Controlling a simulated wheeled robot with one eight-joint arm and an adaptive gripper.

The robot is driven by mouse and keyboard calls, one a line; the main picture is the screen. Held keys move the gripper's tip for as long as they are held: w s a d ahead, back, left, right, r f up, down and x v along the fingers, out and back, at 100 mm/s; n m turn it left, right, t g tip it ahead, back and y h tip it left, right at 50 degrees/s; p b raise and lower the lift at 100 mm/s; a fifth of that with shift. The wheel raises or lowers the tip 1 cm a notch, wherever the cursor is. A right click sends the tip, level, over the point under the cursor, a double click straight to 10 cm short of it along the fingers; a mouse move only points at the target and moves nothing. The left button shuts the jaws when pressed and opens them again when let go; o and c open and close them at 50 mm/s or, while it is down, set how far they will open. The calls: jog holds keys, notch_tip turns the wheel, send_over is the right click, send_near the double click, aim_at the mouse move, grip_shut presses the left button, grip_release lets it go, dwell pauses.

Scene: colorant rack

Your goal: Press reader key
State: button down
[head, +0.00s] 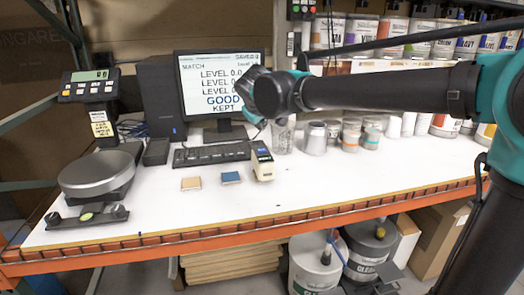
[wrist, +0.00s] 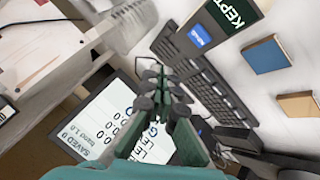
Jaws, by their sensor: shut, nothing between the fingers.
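The reader (head: 262,162) is a small cream device with a dark top, standing on the white bench in front of the keyboard. In the wrist view the reader (wrist: 263,10) shows at the top, with a dark screen reading KEPT and a blue key (wrist: 200,36) below it. My gripper (wrist: 158,72) is shut and empty, its tips apart from the blue key in that picture. In the head view my gripper (head: 259,122) is above and behind the reader, in front of the monitor, partly hidden by my wrist.
The monitor (head: 200,88) reads GOOD KEPT. A keyboard (head: 212,154) lies behind the reader. A blue swatch (head: 231,177) and a tan swatch (head: 191,183) lie left of it. A clear cup (head: 282,138) and several cans stand right. The front bench is clear.

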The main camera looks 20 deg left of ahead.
aim_at(261, 151)
jog(key=shift+f, duration=2.8)
jog(key=shift+f, duration=0.15)
jog(key=shift+f, duration=0.3)
jog(key=shift+f, duration=0.3)
jog(key=shift+r, duration=0.75)
jog(key=shift+r, duration=2.5)
